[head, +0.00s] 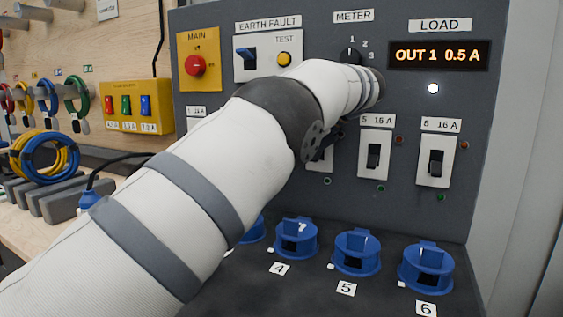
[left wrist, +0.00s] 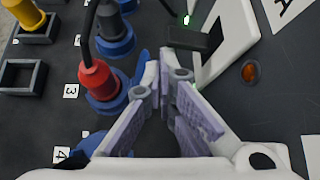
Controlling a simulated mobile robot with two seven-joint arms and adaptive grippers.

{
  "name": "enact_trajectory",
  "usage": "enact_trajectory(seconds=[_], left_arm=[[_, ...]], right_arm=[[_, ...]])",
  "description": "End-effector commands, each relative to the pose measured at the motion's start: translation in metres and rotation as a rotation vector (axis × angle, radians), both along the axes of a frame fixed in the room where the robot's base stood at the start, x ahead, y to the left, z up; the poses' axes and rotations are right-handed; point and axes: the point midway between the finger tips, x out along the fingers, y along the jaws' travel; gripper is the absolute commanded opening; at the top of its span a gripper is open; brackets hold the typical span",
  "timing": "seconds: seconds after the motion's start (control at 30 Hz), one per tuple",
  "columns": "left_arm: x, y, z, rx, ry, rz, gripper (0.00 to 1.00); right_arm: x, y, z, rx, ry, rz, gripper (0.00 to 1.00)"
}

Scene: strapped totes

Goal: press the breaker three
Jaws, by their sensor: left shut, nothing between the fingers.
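In the left wrist view my left gripper (left wrist: 168,68) is shut and empty. Its fingertips are close to the black lever (left wrist: 197,40) of a white-framed breaker (left wrist: 238,28), partly cut off at the top. It stands by socket three, so it appears to be breaker three; its number is not readable. I cannot tell whether the fingertips touch the lever. A green light (left wrist: 186,20) by this breaker is lit, and an amber lamp (left wrist: 249,72) beside it looks dim. In the head view my left arm hides this breaker and most of the gripper. My right gripper is not in view.
A red plug (left wrist: 97,78) sits in socket three, with a dark plug (left wrist: 110,22) nearby. In the head view, breakers five (head: 376,157) and six (head: 436,162) stand right of my arm, above blue sockets (head: 357,254). The load display (head: 438,55) reads OUT 1 0.5 A.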

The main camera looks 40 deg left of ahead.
Motion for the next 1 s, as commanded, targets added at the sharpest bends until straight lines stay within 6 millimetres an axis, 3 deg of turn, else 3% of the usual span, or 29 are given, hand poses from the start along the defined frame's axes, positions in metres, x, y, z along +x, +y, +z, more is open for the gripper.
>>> enact_trajectory(seconds=[0.33,1.0], left_arm=[[0.0,0.0,0.001,0.001,0.0,0.0,0.0],[0.0,0.001,0.023,0.011,-0.012,0.0,0.0]], right_arm=[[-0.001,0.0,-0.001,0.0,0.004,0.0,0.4],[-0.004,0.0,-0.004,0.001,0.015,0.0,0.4]])
